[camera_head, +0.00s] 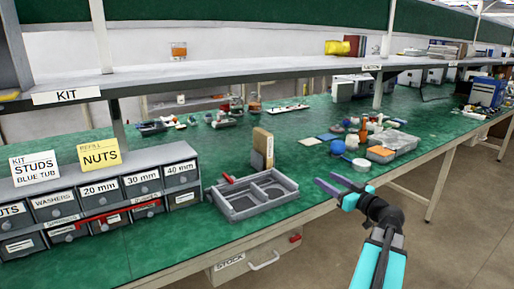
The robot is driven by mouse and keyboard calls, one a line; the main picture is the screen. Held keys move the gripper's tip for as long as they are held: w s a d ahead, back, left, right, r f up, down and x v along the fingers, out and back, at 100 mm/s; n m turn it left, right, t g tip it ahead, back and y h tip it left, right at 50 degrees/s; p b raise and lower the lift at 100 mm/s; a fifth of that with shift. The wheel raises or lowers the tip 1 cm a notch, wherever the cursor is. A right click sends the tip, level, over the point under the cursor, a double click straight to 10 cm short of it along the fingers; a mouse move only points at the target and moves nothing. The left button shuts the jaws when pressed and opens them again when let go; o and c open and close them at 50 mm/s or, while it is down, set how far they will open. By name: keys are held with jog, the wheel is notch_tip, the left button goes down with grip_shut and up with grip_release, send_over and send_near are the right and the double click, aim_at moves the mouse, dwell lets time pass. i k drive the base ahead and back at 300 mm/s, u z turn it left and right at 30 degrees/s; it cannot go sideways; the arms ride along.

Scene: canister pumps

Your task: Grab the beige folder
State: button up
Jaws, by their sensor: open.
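The beige folder (261,143) appears to be the tan upright block-like thing on the green bench, just behind the grey tray. It has a pale label low on its right side. My gripper (326,181) is at the right of the tray, near the bench's front edge. Its two purple fingers are apart and point left. It is empty and clear of the folder, to the folder's right and nearer the camera.
The grey divided tray (240,211) stands in front of the folder, with a red-handled thing (228,178) at its back edge. A grey drawer unit (105,204) is at left. Jars, an orange bottle (363,132) and a crate stand right. A shelf (240,74) spans above.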

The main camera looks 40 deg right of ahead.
aim_at(262, 140)
jog(key=i, duration=0.9)
